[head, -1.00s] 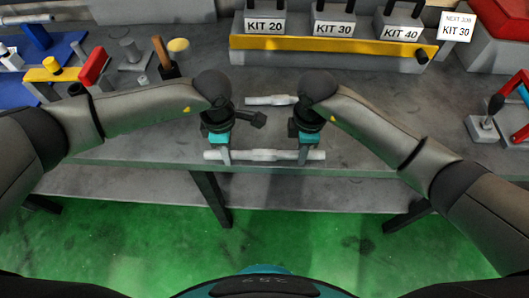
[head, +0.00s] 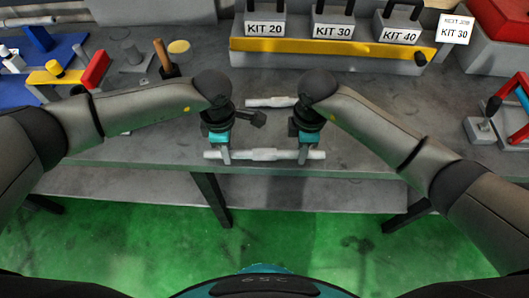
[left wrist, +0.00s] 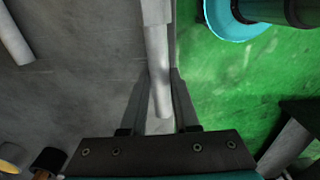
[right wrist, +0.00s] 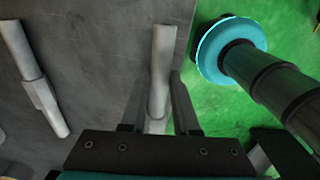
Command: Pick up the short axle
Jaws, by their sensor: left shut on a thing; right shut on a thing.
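A light grey stepped axle (head: 264,154) lies level along the bench's front edge. My left gripper (head: 226,156) is shut on it near its left end, and my right gripper (head: 304,155) is shut on it near its right end. The axle also shows between the fingers in the left wrist view (left wrist: 158,70) and the right wrist view (right wrist: 162,60). I cannot tell whether it touches the bench. A second light axle (head: 268,101) lies farther back, its right part hidden behind my right gripper. It also shows in the right wrist view (right wrist: 38,85).
Boxes labelled KIT 20 (head: 265,28), KIT 30 (head: 333,30) and KIT 40 (head: 400,34) stand behind a yellow-fronted rack (head: 330,58). A sign (head: 457,27) reads KIT 30.

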